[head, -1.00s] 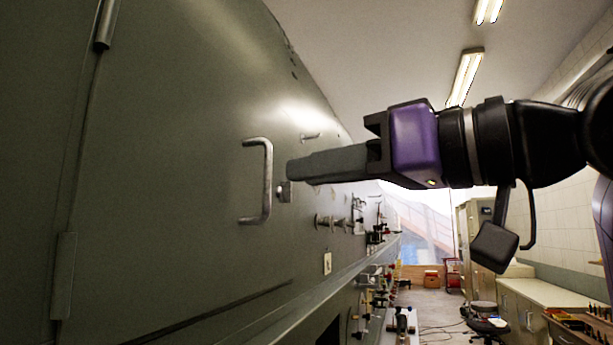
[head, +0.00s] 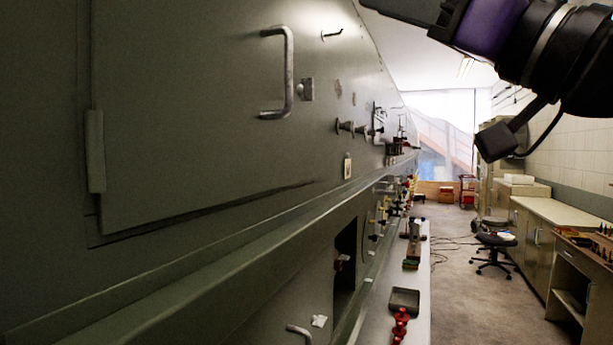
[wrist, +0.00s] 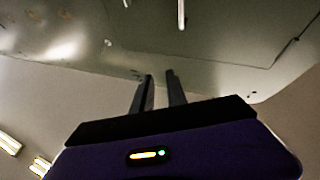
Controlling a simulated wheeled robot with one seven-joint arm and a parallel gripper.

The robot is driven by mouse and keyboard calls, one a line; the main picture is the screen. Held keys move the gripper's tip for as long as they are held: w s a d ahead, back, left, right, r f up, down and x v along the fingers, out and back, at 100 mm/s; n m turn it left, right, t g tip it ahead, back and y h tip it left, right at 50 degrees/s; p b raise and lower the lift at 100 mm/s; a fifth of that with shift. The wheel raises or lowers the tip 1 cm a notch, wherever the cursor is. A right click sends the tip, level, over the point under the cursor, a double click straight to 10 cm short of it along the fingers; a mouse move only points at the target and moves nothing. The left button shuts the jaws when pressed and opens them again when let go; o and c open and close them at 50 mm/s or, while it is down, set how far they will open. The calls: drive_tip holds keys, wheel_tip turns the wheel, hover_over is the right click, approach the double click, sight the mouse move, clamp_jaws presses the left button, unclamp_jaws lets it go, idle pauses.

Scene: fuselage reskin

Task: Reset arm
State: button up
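My gripper (wrist: 160,80) shows in the wrist view with its two dark fingers apart and nothing between them. In the head view, its purple body is at the top right, partly cut off by the top edge. A metal bar handle (head: 288,72) is on the grey-green fuselage panel (head: 200,120) at left. My gripper is to the right of the handle and apart from it. The wrist view looks up past the fingers at the curved panel (wrist: 220,40) and the ceiling.
A long ledge (head: 230,240) runs along the fuselage. Below it is a bench with a grey tray (head: 404,300) and red parts (head: 400,325). An office chair (head: 492,245) and a counter (head: 560,215) stand at right. The floor aisle between is clear apart from cables.

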drive_tip(key=w+d+f+m+t+h, duration=0.1)
drive_tip(key=d+f+m+t+h, duration=0.3)
drive_tip(key=f, duration=0.5)
drive_tip(key=w+d+f+m+t+h+b, duration=0.15)
drive_tip(key=d+f+m+h, duration=0.3)
drive_tip(key=f, duration=0.45)
drive_tip(key=w+d+f+m+t+h+p, duration=0.1)
drive_tip(key=d+f+m+t+h, duration=0.3)
drive_tip(key=f, duration=0.5)
drive_tip(key=s+d+f+m+g+h+b, duration=0.1)
drive_tip(key=s+f+h, duration=0.25)
drive_tip(key=f, duration=0.65)
drive_tip(key=s+d+f+m+g+h, duration=0.1)
drive_tip(key=s+f+g+h, duration=0.3)
drive_tip(key=f, duration=0.6)
drive_tip(key=s+a+f+n+g+y+b, duration=0.1)
drive_tip(key=s+f+n+g, duration=0.1)
drive_tip(key=s+f, duration=1)
drive_tip(key=s+a+f+n+g+y+b, duration=0.1)
drive_tip(key=s+f+g, duration=0.3)
drive_tip(key=s+f, duration=0.8)
drive_tip(key=s+a+n+y, duration=0.1)
drive_tip(key=s, duration=0.4)
drive_tip(key=shift+s+a+g, duration=0.2)
drive_tip(key=shift+s+g, duration=0.15)
drive_tip(key=shift+n, duration=0.25)
